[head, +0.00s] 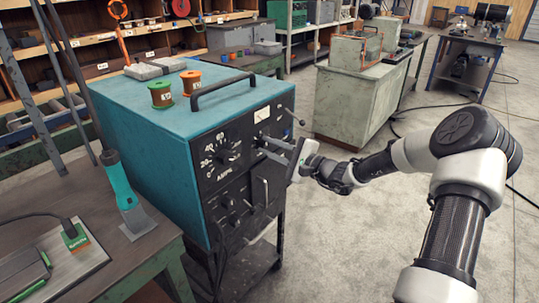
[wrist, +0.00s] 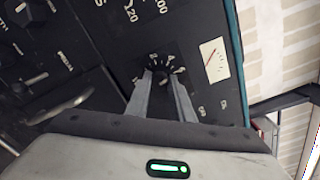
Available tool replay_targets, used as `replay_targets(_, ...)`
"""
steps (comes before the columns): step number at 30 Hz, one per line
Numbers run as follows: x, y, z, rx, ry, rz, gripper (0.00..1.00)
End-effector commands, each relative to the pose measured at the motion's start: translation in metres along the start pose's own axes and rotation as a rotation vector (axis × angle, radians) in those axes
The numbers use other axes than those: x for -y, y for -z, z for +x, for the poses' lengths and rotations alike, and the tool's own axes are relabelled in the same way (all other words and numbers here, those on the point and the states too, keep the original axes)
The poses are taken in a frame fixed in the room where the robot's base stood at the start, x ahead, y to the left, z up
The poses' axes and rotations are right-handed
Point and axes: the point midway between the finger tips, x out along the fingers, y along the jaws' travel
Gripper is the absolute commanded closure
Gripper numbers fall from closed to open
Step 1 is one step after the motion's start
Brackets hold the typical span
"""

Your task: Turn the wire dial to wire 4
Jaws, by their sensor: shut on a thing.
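The teal welding machine (head: 150,125) has a black front panel with several knobs. In the wrist view a small black dial (wrist: 160,75) with white numbers around it sits between my fingertips. My gripper (wrist: 160,82) is shut on this dial, one finger on each side. The number that the pointer faces is too small to tell. In the head view my gripper (head: 264,146) reaches the panel from the right, and its fingers hide the dial. The larger amps dial (head: 222,157) is left of my gripper there.
A white meter (wrist: 213,60) is right of the dial. A pale bar handle (wrist: 58,108) stands out lower left. Green (head: 161,95) and orange (head: 191,82) spools and a black carry handle (head: 223,90) are on top.

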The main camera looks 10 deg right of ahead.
Motion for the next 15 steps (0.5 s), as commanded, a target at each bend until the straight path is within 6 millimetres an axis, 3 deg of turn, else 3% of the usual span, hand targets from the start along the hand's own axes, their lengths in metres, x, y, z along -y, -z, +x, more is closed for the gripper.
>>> replay_targets(15, -0.0049, 0.0028, -0.0005, 0.000, -0.001, -0.385, 1.00)
